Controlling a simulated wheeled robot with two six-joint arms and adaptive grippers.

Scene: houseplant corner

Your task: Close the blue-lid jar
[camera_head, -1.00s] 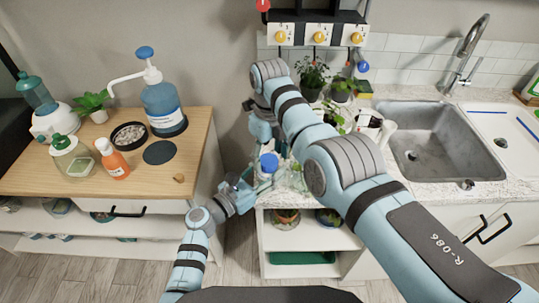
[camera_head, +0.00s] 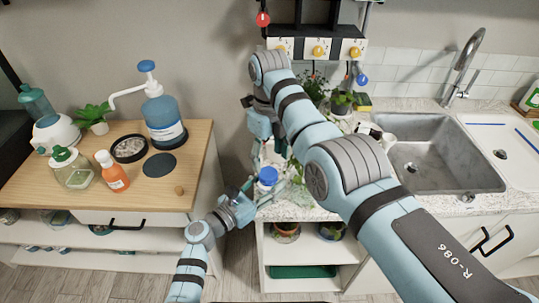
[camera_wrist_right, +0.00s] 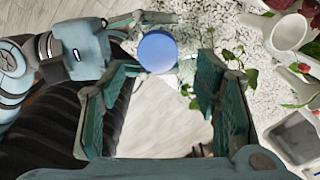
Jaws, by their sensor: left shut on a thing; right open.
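The blue lid (camera_head: 268,175) sits at the top of a clear jar, most of which is hidden by my left gripper and the lid. I cannot tell whether the lid is seated. My left gripper (camera_head: 250,190) is shut on the jar from the left, near the counter's front left corner. My right gripper (camera_head: 266,152) is open and empty, pointing down above the jar. In the right wrist view the round blue lid (camera_wrist_right: 157,51) lies just beyond and between the spread fingers, apart from them.
White counter (camera_head: 300,208) with potted plants (camera_head: 342,101) and a sink (camera_head: 435,160) is at right. A wooden table (camera_head: 160,192) at left holds a pump bottle (camera_head: 165,117), an orange bottle (camera_head: 112,172) and a green-lidded jar (camera_head: 70,168). A floor gap separates them.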

